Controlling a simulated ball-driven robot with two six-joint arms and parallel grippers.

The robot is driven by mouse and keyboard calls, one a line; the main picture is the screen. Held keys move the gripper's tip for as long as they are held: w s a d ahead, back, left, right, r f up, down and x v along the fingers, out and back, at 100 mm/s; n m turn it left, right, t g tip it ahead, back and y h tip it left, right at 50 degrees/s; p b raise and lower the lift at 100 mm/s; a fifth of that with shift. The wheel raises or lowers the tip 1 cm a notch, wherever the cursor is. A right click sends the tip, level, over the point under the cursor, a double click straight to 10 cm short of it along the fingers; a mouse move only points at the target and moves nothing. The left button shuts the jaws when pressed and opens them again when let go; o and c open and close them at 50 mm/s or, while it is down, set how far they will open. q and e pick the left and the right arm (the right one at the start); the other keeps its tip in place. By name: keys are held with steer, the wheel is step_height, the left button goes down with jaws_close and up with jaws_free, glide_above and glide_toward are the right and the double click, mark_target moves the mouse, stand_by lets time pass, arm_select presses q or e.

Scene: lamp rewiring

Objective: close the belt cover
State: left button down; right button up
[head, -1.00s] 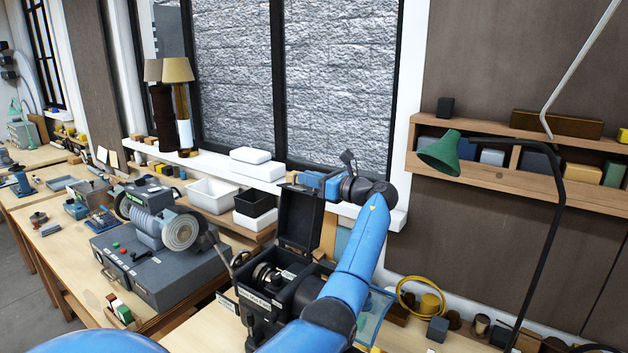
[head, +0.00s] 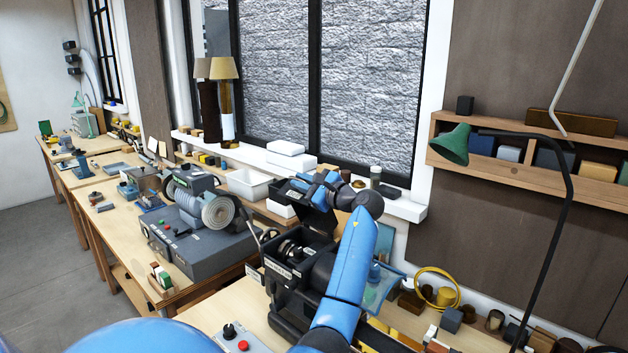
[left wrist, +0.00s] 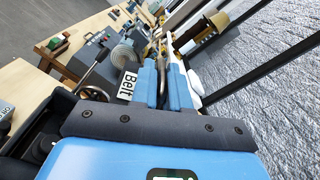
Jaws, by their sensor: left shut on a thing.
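The belt cover (head: 309,220) is a black lid above the open black box (head: 282,270) of the machine in the head view. The cover stands partly open, tilted over the box, and pulleys (head: 291,250) show beneath it. My left gripper (head: 304,186) is at the cover's upper edge, shut on it. In the left wrist view the blue fingers (left wrist: 163,85) close around a thin grey part beside a white label reading "Belt" (left wrist: 127,85). The exact contact is partly hidden by my arm. My right gripper is not in view.
A grey grinder-like machine (head: 195,240) stands to the left on the bench. A green lamp (head: 455,146) with a black arm rises at the right. A yellow ring (head: 437,287) and small blocks lie right of the box. A control panel (head: 236,338) sits in front.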

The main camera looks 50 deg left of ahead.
arm_select(q)
steer(key=s+d+f+n+b, duration=0.1)
steer(key=s+f+n+b, duration=0.8)
steer(key=f, duration=0.6)
steer(key=shift+s+d+n+b, duration=0.15)
steer(key=shift+s+n+b, duration=0.25)
steer(key=shift+s, duration=0.7)
steer(key=shift+f, duration=0.1)
steer(key=c, duration=1.2)
jaws_free()
steer(key=d, duration=0.3)
steer(key=w+d+b, duration=0.1)
steer(key=d, duration=0.3)
steer(key=d+b, duration=0.1)
steer(key=d, duration=0.2)
steer(key=shift+w+d, duration=0.15)
steer(key=shift+d, duration=0.2)
